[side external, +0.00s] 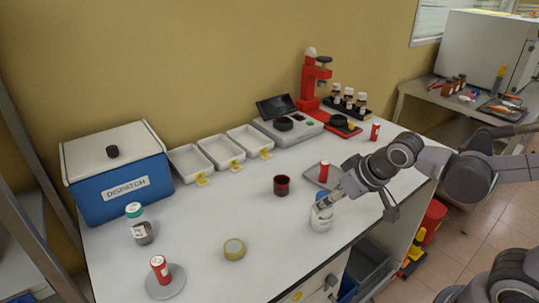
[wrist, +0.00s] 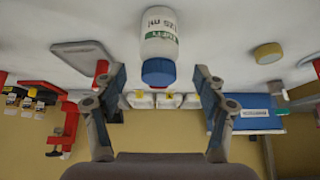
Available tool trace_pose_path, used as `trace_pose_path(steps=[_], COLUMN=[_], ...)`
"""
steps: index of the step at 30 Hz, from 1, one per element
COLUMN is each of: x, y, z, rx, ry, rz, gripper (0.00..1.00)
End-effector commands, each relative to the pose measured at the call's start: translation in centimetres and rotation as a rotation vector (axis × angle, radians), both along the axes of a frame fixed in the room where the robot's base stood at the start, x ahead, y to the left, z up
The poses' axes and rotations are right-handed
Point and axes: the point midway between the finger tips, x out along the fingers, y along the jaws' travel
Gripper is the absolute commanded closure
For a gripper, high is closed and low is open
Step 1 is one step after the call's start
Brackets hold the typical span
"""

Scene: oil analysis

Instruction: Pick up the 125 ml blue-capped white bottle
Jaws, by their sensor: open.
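The white bottle (side external: 321,223) with a blue cap stands upright near the front edge of the bench. In the side view my gripper (side external: 323,203) is at its top and partly hides the blue cap. In the wrist view, which is upside down, the bottle (wrist: 160,37) shows its "125 ml" label, and its blue cap (wrist: 158,72) lies between the two fingers of my gripper (wrist: 160,76). The fingers are open, with a visible gap on each side of the cap. Contact with the bottle is not seen.
A grey tray (side external: 312,178) with a red cylinder (side external: 324,172) is just behind the bottle. A dark red cup (side external: 281,186) and a yellow tape roll (side external: 234,249) stand to the left. A blue dispatch box (side external: 118,178) is far left. Bench between them is clear.

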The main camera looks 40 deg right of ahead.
Motion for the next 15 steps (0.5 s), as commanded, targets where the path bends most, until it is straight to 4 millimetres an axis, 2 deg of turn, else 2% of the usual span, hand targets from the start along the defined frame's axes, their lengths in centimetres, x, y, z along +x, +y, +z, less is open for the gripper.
trace_pose_path(steps=[11, 15], x=[0.6, 1.1], y=[-0.1, -0.1], z=[-1.3, -2.4], rx=[0.000, 0.000], ry=[0.000, 0.000], rz=[0.000, 0.000], gripper=[0.29, 0.29])
